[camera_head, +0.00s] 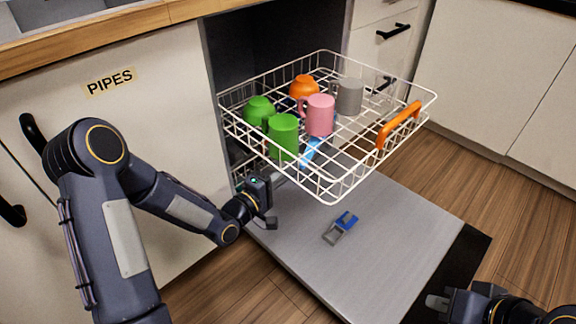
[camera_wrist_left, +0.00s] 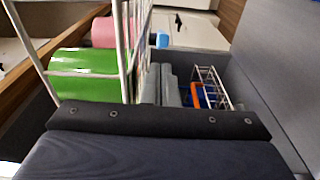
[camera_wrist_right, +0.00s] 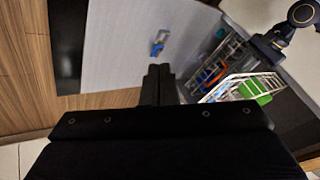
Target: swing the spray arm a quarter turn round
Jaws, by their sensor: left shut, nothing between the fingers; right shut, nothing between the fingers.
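A light blue bar (camera_head: 309,153), which looks like the spray arm, shows through the wires under the pulled-out rack; most of it is hidden. A light blue piece also shows in the left wrist view (camera_wrist_left: 162,40). My left gripper (camera_head: 268,220) is shut and empty, low beside the rack's near left corner, above the open door; its fingers show in the left wrist view (camera_wrist_left: 170,88). It is apart from the bar. My right gripper (camera_head: 437,302) is shut and empty at the bottom right, beyond the door's near edge; its fingers show in the right wrist view (camera_wrist_right: 158,84).
The white wire rack (camera_head: 347,192) with an orange handle (camera_head: 399,125) holds green, pink, orange and grey mugs. The open door (camera_head: 385,258) lies flat, with a small blue and grey piece (camera_head: 341,228) on it. A cabinet labelled PIPES (camera_head: 110,81) stands left.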

